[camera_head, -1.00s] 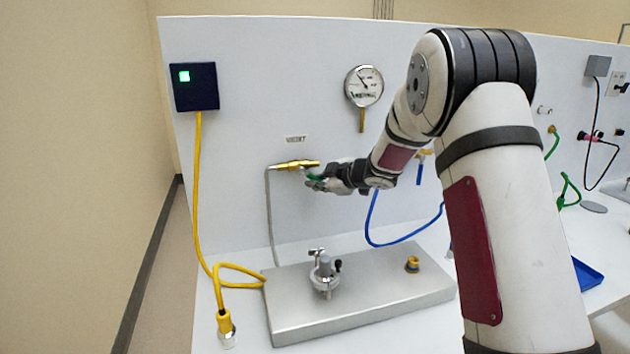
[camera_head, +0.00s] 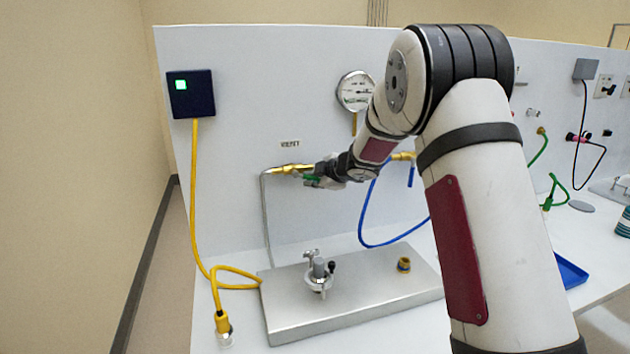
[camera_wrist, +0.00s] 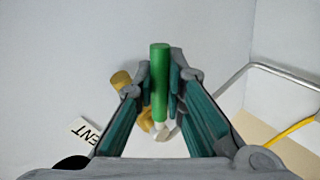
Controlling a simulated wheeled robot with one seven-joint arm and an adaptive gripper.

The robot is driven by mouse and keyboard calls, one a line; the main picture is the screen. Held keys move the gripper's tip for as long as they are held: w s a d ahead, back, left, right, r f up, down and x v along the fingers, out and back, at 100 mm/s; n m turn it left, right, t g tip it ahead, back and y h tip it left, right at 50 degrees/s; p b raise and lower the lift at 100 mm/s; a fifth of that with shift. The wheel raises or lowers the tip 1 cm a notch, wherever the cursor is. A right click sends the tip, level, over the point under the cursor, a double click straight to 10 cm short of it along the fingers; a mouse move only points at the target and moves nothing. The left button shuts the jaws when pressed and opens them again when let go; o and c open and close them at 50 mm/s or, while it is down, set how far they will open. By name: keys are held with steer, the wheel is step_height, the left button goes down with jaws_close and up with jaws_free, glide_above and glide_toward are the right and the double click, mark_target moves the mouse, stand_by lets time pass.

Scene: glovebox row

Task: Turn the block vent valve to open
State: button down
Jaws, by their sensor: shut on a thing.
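The block vent valve (camera_head: 290,169) is a brass valve on the white back panel, below a small label (camera_head: 290,144). In the wrist view, its green handle (camera_wrist: 160,75) stands between my two fingers, and part of the brass body (camera_wrist: 121,80) shows behind them. My gripper (camera_head: 312,180) is shut on the green handle, which it also grips in the wrist view (camera_wrist: 161,92). The fingers hide part of the valve. A grey tube (camera_head: 266,215) runs from the valve's left end down to the metal block (camera_head: 350,315).
A gauge (camera_head: 355,91) hangs above right of the valve. A blue hose (camera_head: 372,225) loops right of my gripper. The block carries a clamp fitting (camera_head: 319,270) and a brass port (camera_head: 403,265). A yellow cable (camera_head: 195,200) hangs at left from a dark box (camera_head: 191,94).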

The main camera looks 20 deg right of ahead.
steer(key=c, duration=1.6)
jaws_free()
steer(key=shift+c, duration=0.2)
steer(key=v, duration=0.8)
